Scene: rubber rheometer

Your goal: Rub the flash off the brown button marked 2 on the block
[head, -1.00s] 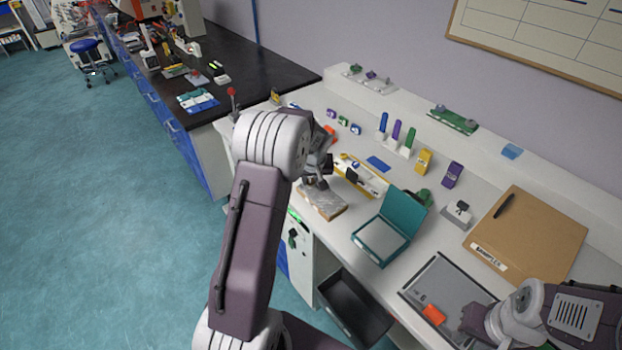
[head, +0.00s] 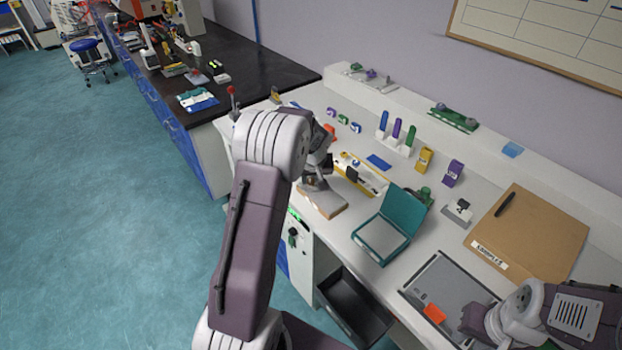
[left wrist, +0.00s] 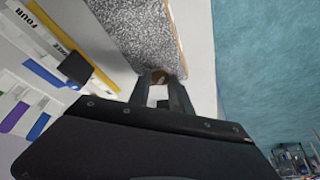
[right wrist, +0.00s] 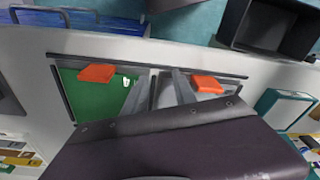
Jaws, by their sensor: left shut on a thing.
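My left gripper (head: 314,184) is over the speckled grey block with a wooden edge (head: 328,204), near the front edge of the bench. In the left wrist view the fingers (left wrist: 160,82) are shut on a small brown button (left wrist: 158,76). The button is at the speckled top of the block (left wrist: 138,35); its number is hidden and I cannot tell for sure whether it touches the surface. My right gripper (right wrist: 156,88) is open and empty above a framed tray (head: 450,282) at the right.
An open teal case (head: 392,228) stands right of the block. A yellow-edged rack (head: 362,174) lies behind it. Orange pieces (right wrist: 97,73) sit at the tray. A brown folder (head: 528,235) lies far right. A dark open drawer (head: 355,305) juts out below the bench front.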

